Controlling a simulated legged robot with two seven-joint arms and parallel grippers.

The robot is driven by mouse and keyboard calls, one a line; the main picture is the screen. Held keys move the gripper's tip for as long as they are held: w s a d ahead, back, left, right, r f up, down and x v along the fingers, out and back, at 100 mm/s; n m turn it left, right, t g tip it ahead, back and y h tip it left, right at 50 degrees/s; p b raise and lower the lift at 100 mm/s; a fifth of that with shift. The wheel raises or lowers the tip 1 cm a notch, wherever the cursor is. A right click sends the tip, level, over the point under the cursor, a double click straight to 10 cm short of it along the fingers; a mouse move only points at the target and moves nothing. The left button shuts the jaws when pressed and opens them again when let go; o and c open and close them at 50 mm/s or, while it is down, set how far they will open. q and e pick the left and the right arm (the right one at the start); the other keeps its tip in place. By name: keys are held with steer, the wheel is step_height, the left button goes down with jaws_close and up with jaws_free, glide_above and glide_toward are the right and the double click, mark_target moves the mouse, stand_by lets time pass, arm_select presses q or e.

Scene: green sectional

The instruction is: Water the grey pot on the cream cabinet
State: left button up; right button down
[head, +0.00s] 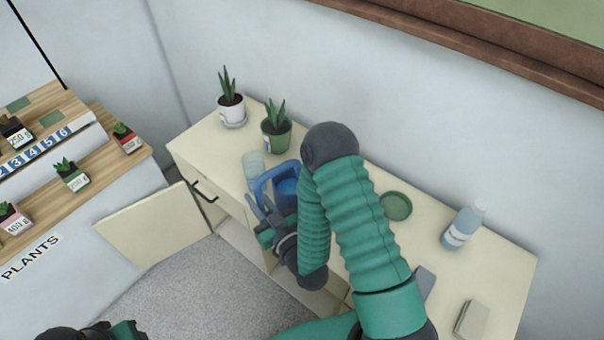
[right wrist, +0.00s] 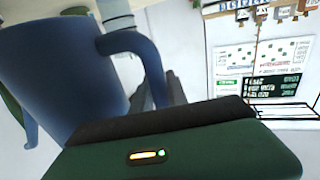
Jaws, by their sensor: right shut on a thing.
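The cream cabinet (head: 330,190) stands along the wall. A pale, white-looking pot (head: 231,109) with a spiky plant stands on a saucer at its far left end, and a green pot (head: 277,140) with a similar plant is beside it. No clearly darker grey pot shows; my right arm hides part of the top. My right gripper (head: 262,208) is shut on the handle of a blue watering can (head: 287,187), near the cabinet's front edge. The can (right wrist: 60,70) and its curved handle fill the left of the right wrist view. My left gripper (head: 105,331) is only partly in view at the bottom left.
A clear glass (head: 253,166) stands close to the can. A green saucer (head: 397,206), a bottle (head: 463,228) and a small pale block (head: 471,320) are on the cabinet to the right. A cabinet door (head: 150,225) hangs open. A plant shelf (head: 95,165) stands at left.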

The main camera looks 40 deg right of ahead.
mark_target(293, 197)
steer(key=d+n+y, duration=0.1)
steer(key=y, duration=0.1)
steer(key=d+r+n+y, duration=0.1)
steer(key=d+r+n+y+b, duration=0.1)
steer(key=d+y, duration=0.1)
steer(key=shift+s+r+n+g+y, duration=0.2)
steer(key=shift+n+g+y, duration=0.1)
steer(key=shift+n+g, duration=0.1)
steer(key=s+y, duration=0.1)
steer(key=s+d+n+g+y, duration=0.1)
steer(key=s+d+n+y, duration=0.1)
steer(key=s, duration=0.1)
steer(key=shift+s+d+g, duration=0.1)
steer(key=shift+g, duration=0.2)
steer(key=s+d+f+n+g+y+b, duration=0.1)
steer(key=s+f+g+y+b, duration=0.2)
steer(key=s+f, duration=0.3)
steer(key=s+y, duration=0.1)
steer(key=s, duration=0.3)
steer(key=shift+s+d+f+n, duration=0.2)
steer(key=shift+d+n, duration=0.2)
steer(key=shift+r, duration=0.1)
steer(key=shift+r+m+p, duration=0.3)
steer(key=shift+r+p, duration=0.55)
steer(key=shift+p, duration=0.25)
steer(key=shift+r, duration=0.1)
